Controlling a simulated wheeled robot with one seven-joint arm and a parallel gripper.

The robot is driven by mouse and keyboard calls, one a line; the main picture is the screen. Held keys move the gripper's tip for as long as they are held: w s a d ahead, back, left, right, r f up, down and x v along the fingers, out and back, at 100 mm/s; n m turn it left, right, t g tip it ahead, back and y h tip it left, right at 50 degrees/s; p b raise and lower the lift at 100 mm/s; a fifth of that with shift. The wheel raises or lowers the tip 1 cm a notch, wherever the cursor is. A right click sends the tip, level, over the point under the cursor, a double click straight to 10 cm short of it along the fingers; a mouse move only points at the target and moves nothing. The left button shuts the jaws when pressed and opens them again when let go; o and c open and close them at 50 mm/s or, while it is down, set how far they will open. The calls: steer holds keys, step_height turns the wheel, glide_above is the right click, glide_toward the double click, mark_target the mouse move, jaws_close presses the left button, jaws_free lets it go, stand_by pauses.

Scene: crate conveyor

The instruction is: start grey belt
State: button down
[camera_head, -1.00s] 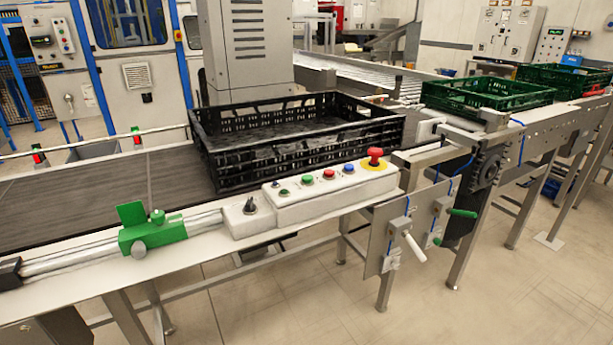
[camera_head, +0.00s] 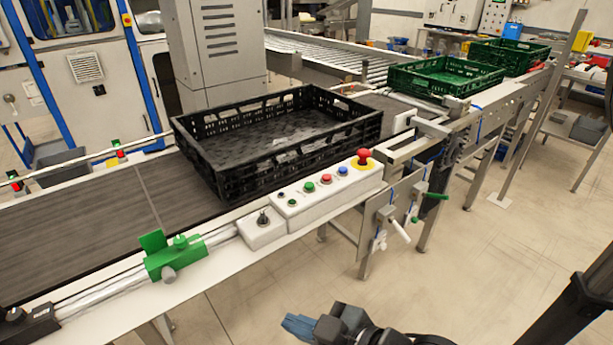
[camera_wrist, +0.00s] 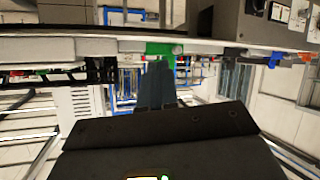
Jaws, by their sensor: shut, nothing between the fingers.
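The grey belt (camera_head: 90,215) runs along the left of the head view. A black crate (camera_head: 290,155) stands on its right part. A white control box (camera_head: 326,194) on the front rail bears green, red and blue buttons and a red mushroom button (camera_head: 363,158). A smaller box with a black knob (camera_head: 263,226) sits to its left. My gripper (camera_head: 300,325) is low in the head view, in front of and below the rail, apart from the controls. Its blue fingers are shut and empty. In the wrist view the fingers (camera_wrist: 156,85) point towards the rail's underside.
A green clamp (camera_head: 172,257) sits on the rail left of the controls. Two levers (camera_head: 400,225) hang below the rail at right. Green crates (camera_head: 445,76) stand further along the line. The floor in front is clear.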

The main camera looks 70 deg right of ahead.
steer(key=w+d+g, duration=0.1)
steer(key=w+d, duration=0.7)
steer(key=d, duration=0.1)
steer(key=w+d+r+n, duration=0.1)
steer(key=d+r, duration=0.2)
steer(key=d, duration=0.2)
steer(key=w+d+r+n+g, duration=0.1)
steer(key=w+d+r, duration=0.1)
steer(key=d, duration=0.4)
steer(key=w+d+r+n+g, duration=0.1)
steer(key=d+r, duration=0.2)
steer(key=d, duration=0.3)
steer(key=shift+w+r+n, duration=0.3)
step_height(320, 180, up, 6)
steer(key=n+g, duration=0.1)
steer(key=n, duration=0.1)
glide_above(312, 186)
steer(key=shift+r, duration=0.1)
step_height(312, 186, down, 8)
steer(key=b, duration=0.7)
steer(key=shift+r, duration=0.1)
steer(key=shift+f, duration=0.55)
steer(key=shift+b, duration=0.3)
